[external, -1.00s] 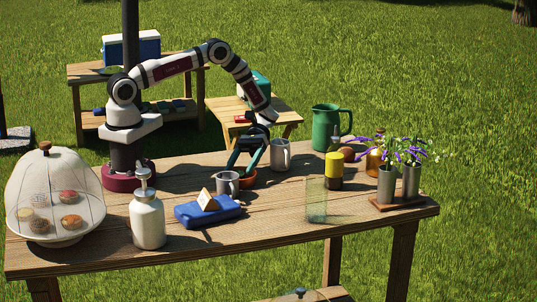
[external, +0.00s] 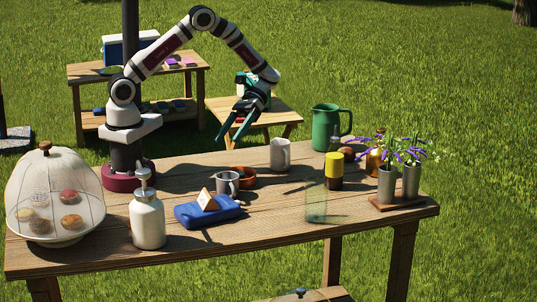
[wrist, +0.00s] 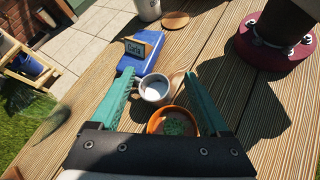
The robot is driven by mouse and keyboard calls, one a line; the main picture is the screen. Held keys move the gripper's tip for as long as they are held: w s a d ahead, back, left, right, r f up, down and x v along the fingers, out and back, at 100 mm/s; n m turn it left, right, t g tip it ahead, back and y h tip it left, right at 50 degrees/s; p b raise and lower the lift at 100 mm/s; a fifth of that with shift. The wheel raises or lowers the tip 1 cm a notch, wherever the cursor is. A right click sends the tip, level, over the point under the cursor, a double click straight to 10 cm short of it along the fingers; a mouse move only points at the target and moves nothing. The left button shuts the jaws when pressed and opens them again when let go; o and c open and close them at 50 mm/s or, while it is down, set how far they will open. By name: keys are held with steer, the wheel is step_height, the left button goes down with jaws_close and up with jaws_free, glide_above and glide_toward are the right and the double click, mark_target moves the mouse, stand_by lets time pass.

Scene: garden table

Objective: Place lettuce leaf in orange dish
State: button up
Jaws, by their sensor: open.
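The orange dish (external: 250,184) stands on the table beside a grey mug, which partly hides it in the external view. In the wrist view the dish (wrist: 152,124) lies between and below my fingers, and a green leafy thing, which looks like the lettuce leaf (wrist: 176,127), lies inside it. My gripper (external: 229,138) has teal fingers spread apart with nothing between the tips. It hangs in the air above the dish, clear of it. In the wrist view the gripper (wrist: 162,78) shows both fingers wide apart.
The grey mug (external: 226,184) touches or nearly touches the dish. A blue block with a small sign (external: 209,213), a white pump bottle (external: 148,220), a white mug (external: 280,156), a clear glass (external: 316,203) and a green pitcher (external: 324,128) stand around. The front right tabletop is partly clear.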

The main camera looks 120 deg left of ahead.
steer(key=s+d+r+m+g+y, duration=0.3)
steer(key=s+d+r+m+y, duration=0.3)
steer(key=d+r+m, duration=0.15)
steer(key=s+r+m+t+y, duration=0.1)
steer(key=s+m+t+y, duration=0.3)
steer(key=s+m+y, duration=0.3)
steer(key=s+m, duration=0.3)
steer(key=m, duration=0.1)
steer(key=shift+s+d+r+y, duration=0.15)
steer(key=shift+s+d+y, duration=0.05)
steer(key=shift+s+y, duration=0.1)
steer(key=shift+w, duration=0.1)
